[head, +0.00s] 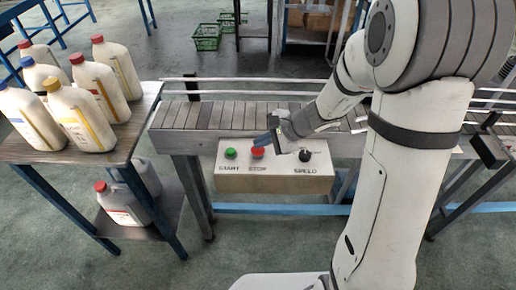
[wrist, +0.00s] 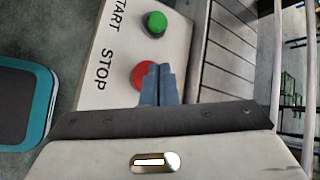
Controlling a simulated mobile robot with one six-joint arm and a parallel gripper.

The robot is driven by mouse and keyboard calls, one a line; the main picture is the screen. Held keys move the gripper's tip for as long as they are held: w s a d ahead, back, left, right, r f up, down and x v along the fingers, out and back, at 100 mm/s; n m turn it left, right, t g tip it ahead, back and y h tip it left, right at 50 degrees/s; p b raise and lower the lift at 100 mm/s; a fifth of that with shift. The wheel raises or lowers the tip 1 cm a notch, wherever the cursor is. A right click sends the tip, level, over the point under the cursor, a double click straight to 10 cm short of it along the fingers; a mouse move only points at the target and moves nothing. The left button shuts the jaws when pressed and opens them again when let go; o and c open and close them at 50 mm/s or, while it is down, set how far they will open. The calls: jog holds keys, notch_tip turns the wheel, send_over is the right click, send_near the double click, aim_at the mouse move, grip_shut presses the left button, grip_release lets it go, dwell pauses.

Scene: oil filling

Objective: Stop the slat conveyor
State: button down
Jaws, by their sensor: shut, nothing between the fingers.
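The slat conveyor (head: 225,115) runs across the middle of the head view, and its slats (wrist: 225,65) show at the right in the wrist view. A control box (head: 275,181) on its front carries a green START button (head: 231,153), a red STOP button (head: 257,152) and a black SPEED knob (head: 305,155). My gripper (head: 264,139) is shut and empty, with its blue-grey fingertips right at the STOP button. In the wrist view, the fingertips (wrist: 157,70) partly cover the red STOP button (wrist: 139,76). I cannot tell whether they touch it. The green START button (wrist: 156,23) is clear of the fingers.
Green crates (head: 207,37) lie on the floor behind. The visible conveyor slats are bare.

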aim_at(262, 150)
jog(key=shift+f+b, duration=0.45)
jog(key=shift+b, duration=0.1)
dwell(0.4)
jog(key=shift+r, duration=0.1)
jog(key=shift+r+p, duration=0.6)
jog(key=shift+r, duration=0.2)
jog(key=shift+r+p, duration=1.75)
jog(key=shift+r, duration=0.8)
jog(key=shift+s, duration=0.1)
